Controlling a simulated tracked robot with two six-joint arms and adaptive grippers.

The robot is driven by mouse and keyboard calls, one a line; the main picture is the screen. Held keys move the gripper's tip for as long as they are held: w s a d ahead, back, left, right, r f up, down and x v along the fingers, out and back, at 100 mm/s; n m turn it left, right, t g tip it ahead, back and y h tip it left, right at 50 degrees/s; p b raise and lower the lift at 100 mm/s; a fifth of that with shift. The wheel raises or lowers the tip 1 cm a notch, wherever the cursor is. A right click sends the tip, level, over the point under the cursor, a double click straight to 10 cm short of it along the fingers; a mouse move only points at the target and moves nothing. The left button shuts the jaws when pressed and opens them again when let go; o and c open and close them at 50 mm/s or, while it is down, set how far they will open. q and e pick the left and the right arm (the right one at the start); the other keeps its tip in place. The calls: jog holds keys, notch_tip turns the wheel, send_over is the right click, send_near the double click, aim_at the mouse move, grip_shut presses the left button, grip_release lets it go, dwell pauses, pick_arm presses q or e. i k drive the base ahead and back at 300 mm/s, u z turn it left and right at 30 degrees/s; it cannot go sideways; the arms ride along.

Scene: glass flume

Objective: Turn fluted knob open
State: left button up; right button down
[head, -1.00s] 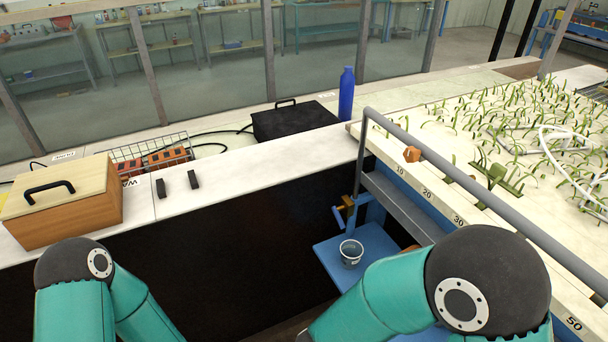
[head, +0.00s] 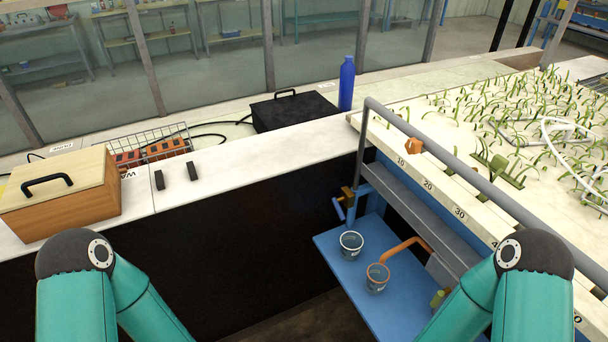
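A small orange knob-like piece (head: 414,145) sits by the grey rail near the "10" mark at the bed's edge. A brass-coloured valve with a blue handle (head: 345,200) is at the left end of the blue frame, above the shelf. I cannot tell from this distance which of these is fluted, or how far either is turned. An orange bent pipe (head: 405,245) reaches over a clear cup on the blue shelf. Both my arms show only as teal links with dark joints at the lower left and lower right. Both grippers are out of view.
Two clear cups, one at the back (head: 351,243) and one in front (head: 377,278), stand on the blue shelf (head: 335,265). The grey rail (head: 460,175) runs along the planted bed (head: 440,130). A blue bottle (head: 346,85), black case (head: 294,112) and wooden box (head: 60,205) stand on the ledge.

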aim_at(412, 146)
jog(key=z, duration=1.6)
jog(key=i, duration=0.1)
jog(key=u, duration=3.05)
jog(key=i, duration=0.2)
jog(key=u, duration=1.5)
jog(key=i, duration=0.25)
jog(key=z, duration=2.8)
